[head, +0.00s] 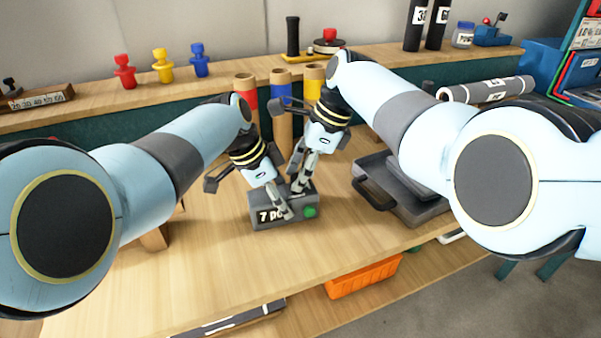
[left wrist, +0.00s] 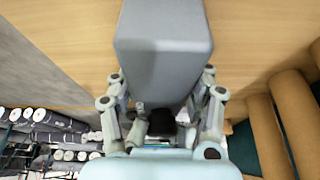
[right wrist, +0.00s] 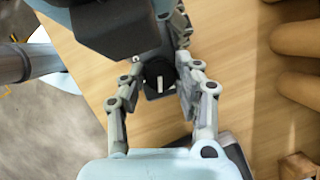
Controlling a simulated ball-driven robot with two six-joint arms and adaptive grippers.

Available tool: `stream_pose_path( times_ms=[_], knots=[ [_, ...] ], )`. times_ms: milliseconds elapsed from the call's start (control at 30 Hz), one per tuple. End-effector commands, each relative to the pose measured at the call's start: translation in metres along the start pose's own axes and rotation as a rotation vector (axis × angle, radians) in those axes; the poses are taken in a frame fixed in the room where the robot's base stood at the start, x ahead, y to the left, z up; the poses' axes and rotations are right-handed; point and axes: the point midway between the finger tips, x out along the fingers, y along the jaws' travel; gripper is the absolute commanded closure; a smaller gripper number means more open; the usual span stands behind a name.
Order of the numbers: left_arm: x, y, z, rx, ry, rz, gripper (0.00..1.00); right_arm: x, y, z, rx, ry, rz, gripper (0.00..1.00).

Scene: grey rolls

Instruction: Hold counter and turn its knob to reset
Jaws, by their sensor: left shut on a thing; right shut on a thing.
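The counter (head: 291,220) is a small grey box on the wooden table, with a "7 pc" label and a green button (head: 310,211) on its front. My left gripper (head: 284,208) is shut on the counter's body; in the left wrist view the grey box (left wrist: 162,50) sits between the fingers. My right gripper (head: 297,187) reaches down at the counter's top and is shut on its knob. The knob (right wrist: 159,77) is round and black with a white mark, between the fingers in the right wrist view. In the head view the grippers hide the knob and part of the label.
Cardboard tubes (head: 245,92) stand behind the grippers. A dark grey case (head: 405,203) lies right of the counter. An orange bin (head: 363,278) sits below the table's front edge.

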Motion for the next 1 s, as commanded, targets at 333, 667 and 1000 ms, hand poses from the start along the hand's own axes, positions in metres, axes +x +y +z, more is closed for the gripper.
stream_pose_path(
  times_ms=[333,667,1000],
  knots=[
    [0.0000,0.0005,-0.0007,0.002,0.001,0.002,0.93,-0.0006,-0.0017,-0.0006,-0.222,0.001,0.090,1.00],
    [0.0001,0.0007,-0.0007,0.001,0.001,0.002,0.93,-0.0003,-0.0014,-0.0010,-0.229,0.001,0.093,0.67],
    [0.0002,0.0006,-0.0006,0.001,0.001,0.002,0.93,-0.0003,-0.0012,-0.0005,-0.229,0.000,0.093,0.45]
  ],
)
